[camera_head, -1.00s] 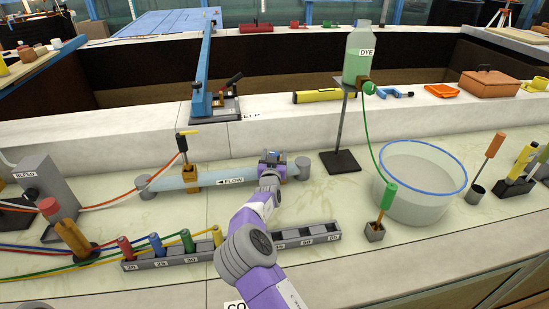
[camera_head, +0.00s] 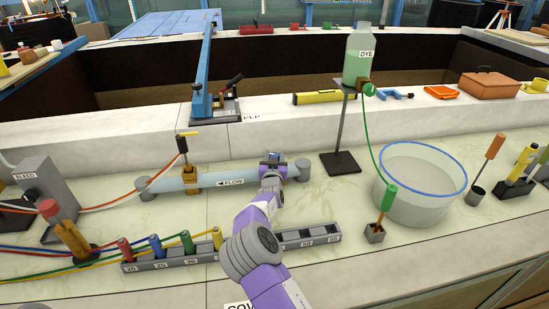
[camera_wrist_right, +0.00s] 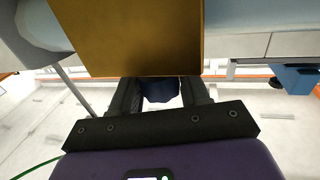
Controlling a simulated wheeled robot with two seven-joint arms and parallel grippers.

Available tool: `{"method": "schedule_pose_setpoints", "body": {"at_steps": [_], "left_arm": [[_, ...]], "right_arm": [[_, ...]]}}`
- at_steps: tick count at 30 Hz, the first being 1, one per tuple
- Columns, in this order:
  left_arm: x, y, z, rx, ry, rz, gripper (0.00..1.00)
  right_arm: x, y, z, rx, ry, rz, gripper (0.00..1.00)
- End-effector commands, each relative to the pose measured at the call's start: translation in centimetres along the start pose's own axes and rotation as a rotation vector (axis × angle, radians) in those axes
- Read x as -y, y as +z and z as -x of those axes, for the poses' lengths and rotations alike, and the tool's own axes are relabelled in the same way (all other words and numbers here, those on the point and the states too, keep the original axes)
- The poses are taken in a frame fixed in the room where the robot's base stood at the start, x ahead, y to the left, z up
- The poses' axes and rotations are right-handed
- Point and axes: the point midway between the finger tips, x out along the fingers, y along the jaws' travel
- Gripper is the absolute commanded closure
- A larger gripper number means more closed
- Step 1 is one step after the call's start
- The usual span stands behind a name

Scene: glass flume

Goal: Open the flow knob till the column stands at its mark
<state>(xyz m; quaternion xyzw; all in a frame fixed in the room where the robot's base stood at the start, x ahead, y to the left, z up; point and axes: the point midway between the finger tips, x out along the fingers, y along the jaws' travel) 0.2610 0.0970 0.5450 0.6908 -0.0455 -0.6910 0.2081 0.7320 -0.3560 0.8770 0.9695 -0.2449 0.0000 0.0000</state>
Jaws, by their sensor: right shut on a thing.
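A pale blue glass tube (camera_head: 215,178) with a FLOW label and left-pointing arrow lies along the counter. Near its right end is a dark blue knob (camera_head: 272,157), largely hidden by my right gripper (camera_head: 270,170). In the right wrist view my right gripper (camera_wrist_right: 160,92) is shut on this knob (camera_wrist_right: 160,88), below a brass-coloured block (camera_wrist_right: 130,35). No liquid column with a mark can be made out in either view. My left gripper is out of view.
A rack (camera_head: 175,258) with several coloured plugs lies in front of the tube, close to my right arm. A DYE bottle (camera_head: 357,58) on a stand and a glass bowl (camera_head: 420,205) stand to the right. A BLEED box (camera_head: 45,190) stands at left.

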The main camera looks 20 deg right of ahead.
Motion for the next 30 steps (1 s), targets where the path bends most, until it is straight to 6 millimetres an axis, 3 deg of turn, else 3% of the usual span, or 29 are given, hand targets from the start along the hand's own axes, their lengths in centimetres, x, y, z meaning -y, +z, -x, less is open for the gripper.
{"method": "schedule_pose_setpoints", "body": {"at_steps": [17, 30], "left_arm": [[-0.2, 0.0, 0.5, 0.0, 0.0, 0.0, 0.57], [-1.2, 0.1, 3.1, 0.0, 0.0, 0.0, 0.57]], "right_arm": [[-0.5, -0.1, -0.1, -0.001, -0.338, -0.005, 0.85], [-0.3, -0.2, -0.1, -0.001, -0.726, -0.002, 0.85]]}}
